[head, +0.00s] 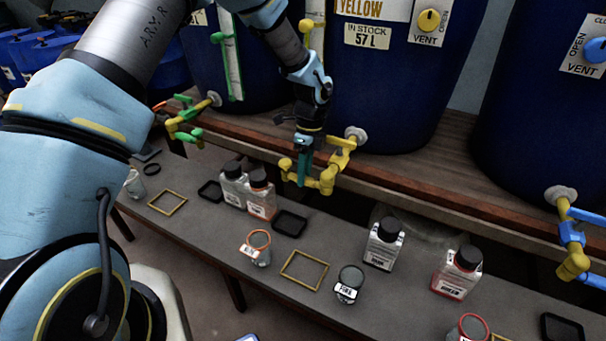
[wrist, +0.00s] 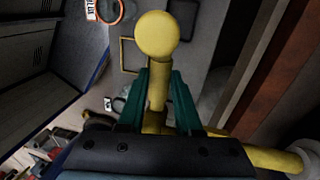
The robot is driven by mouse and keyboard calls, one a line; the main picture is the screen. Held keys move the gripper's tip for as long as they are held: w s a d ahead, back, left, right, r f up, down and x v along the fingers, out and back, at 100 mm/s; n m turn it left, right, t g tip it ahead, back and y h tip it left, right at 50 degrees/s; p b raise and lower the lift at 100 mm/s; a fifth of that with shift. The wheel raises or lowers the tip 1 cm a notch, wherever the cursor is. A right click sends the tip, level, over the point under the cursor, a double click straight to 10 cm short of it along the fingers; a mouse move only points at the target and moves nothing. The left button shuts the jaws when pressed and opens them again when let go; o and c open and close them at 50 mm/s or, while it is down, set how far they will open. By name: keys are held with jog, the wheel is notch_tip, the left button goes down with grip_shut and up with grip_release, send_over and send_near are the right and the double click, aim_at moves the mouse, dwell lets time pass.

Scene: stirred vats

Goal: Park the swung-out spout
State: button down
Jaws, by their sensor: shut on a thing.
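The yellow spout (head: 327,180) comes off the flange (head: 357,135) low on the middle blue vat (head: 385,90), which carries a YELLOW label. It sticks out over the bench edge and bends to the left. My gripper (head: 304,172) reaches down onto its left part. In the wrist view the teal fingers of my gripper (wrist: 158,88) are shut on the yellow stem below a round yellow knob (wrist: 157,36). The pipe of the spout (wrist: 262,157) runs off to the lower right there. My gripper hides part of the spout in the head view.
A green spout (head: 184,126) is on the left vat, and a blue one with a yellow end (head: 572,240) on the right vat.

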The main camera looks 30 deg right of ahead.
jog(key=shift+d, duration=0.2)
dwell(0.4)
jog(key=c, duration=0.6)
grip_release()
notch_tip(320, 180, up, 11)
jog(key=w+d+b, duration=0.1)
jog(key=shift+d+f, duration=0.2)
jog(key=shift+d, duration=0.15)
jog(key=shift+w, duration=0.1)
jog(key=w+a+r+n+h+p, duration=0.1)
jog(key=w+a+r+n, duration=0.15)
jog(key=a+n, duration=0.6)
jog(key=w+a+r+n+p, duration=0.15)
jog(key=a+r+n, duration=0.25)
jog(key=a, duration=0.9)
jog(key=s+a+r+n+t, duration=0.1)
jog(key=s+a+n, duration=0.2)
jog(key=a+n, duration=0.5)
jog(key=s+a+r+n+t+h, duration=0.1)
jog(key=s+a+r+n, duration=0.1)
jog(key=a+n, duration=0.5)
jog(key=s+a, duration=0.1)
jog(key=a, duration=0.3)
jog(key=shift+s+r+n+t, duration=0.15)
jog(key=shift+r+n+t, duration=0.05)
jog(key=shift+n+t, duration=0.2)
